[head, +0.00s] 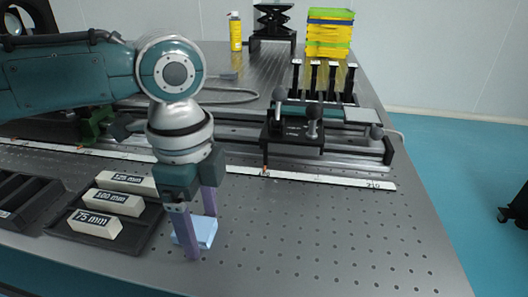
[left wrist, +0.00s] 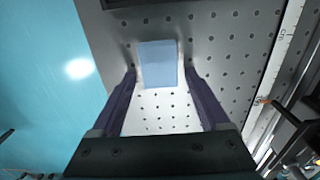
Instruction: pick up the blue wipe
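The blue wipe (head: 205,231) is a small light-blue block lying on the perforated optical table, right of the black tray. In the head view my left gripper (head: 200,236) reaches down over it with its purple fingers apart, and one finger hides part of the wipe. In the left wrist view the wipe (left wrist: 158,64) lies ahead between the two open fingertips (left wrist: 159,76), with a gap on each side. Nothing is held. My right gripper is in neither view.
A black tray with white blocks labelled 75 mm (head: 94,223), 100 mm (head: 112,203) and 125 mm (head: 127,182) stands left of the wipe. A long white ruler (head: 310,179) and a rail with a black carriage (head: 293,130) lie behind. The table (head: 330,235) is clear to the right.

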